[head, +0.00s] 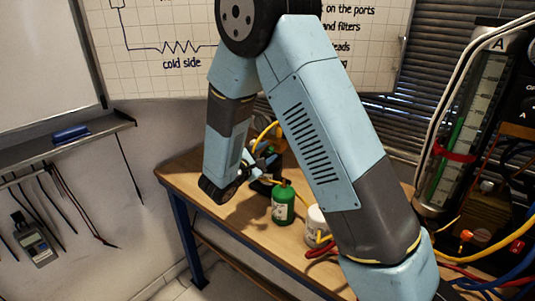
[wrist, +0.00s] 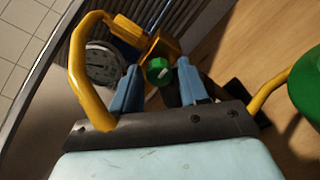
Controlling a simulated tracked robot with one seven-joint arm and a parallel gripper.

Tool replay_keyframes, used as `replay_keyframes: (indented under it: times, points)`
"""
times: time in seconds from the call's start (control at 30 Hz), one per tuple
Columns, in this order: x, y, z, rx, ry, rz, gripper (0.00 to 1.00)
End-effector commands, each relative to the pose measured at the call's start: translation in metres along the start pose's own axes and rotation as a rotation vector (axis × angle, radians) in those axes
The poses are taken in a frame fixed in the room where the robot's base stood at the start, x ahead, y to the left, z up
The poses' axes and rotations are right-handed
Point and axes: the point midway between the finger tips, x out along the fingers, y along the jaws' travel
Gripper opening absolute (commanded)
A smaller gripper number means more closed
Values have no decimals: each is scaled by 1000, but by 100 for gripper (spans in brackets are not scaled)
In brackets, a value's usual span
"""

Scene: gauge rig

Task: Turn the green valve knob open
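The green valve knob (wrist: 155,66) shows in the wrist view as a small round green cap with a pale mark on its face. It sits by a yellow fitting beside a round dial gauge (wrist: 103,62). My gripper (wrist: 159,63) has its two blue fingers apart, one on each side of the knob in the picture. I cannot tell whether either finger touches it. In the head view my gripper (head: 264,162) is over the back of the wooden bench, and the arm and gripper hide the knob there.
A green bottle (head: 283,206) and a white tub (head: 317,226) stand on the bench (head: 185,178), near my forearm. A yellow hose (wrist: 76,65) loops close on the left in the wrist view. Cables and a tall gauge panel (head: 465,130) are at the right.

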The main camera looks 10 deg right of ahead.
Motion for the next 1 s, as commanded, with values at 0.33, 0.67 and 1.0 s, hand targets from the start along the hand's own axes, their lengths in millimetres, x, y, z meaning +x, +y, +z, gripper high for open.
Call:
replay_keyframes:
  times: [0.33, 0.67, 1.0]
  points:
    - [0, 0, 0, -1, 0, -1, 10]
    - [1, -2, 1, -15, -1, -3, 0]
    - [0, -1, 0, -184, 1, -2, 0]
